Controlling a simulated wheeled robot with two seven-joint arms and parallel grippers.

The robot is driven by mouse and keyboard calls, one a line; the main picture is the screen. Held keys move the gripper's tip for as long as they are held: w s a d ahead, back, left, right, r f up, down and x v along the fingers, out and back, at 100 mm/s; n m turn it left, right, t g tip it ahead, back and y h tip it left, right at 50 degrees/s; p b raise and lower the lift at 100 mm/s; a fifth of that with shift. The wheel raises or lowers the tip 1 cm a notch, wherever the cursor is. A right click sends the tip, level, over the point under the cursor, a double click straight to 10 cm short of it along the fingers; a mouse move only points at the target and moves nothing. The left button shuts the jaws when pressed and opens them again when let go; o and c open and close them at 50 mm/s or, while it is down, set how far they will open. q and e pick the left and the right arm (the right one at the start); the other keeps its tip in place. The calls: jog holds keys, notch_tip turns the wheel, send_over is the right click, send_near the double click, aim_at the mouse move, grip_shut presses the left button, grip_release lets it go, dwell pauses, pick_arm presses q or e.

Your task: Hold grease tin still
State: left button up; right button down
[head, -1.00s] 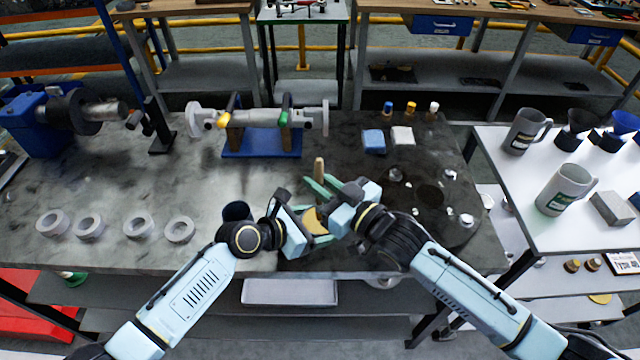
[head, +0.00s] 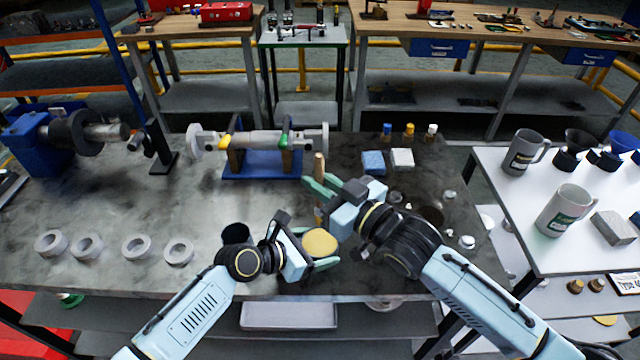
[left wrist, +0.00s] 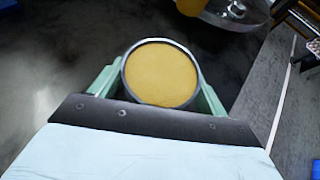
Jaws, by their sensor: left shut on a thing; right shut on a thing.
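The grease tin (head: 320,242) is a round open tin filled with yellow grease. My left gripper (head: 318,250) is shut around it near the bench's front edge. In the left wrist view the tin (left wrist: 161,74) sits between the two green fingers (left wrist: 160,85), its round mouth facing the camera. My right gripper (head: 319,190) is just beyond the tin, shut on an upright tool with a wooden handle (head: 319,166). The tool's lower end is largely hidden by the right gripper's fingers, so I cannot tell whether it touches anything.
A shaft on a blue stand (head: 262,165) lies behind the grippers. Several grey rings (head: 138,248) and a dark cup (head: 235,234) are to the left. A blue block (head: 373,162) and small bottles (head: 409,131) stand behind right. A white table (head: 510,185) with jugs adjoins right.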

dwell(0.3)
pick_arm(q)
jog(key=o, duration=1.3)
jog(key=shift+c, duration=0.2)
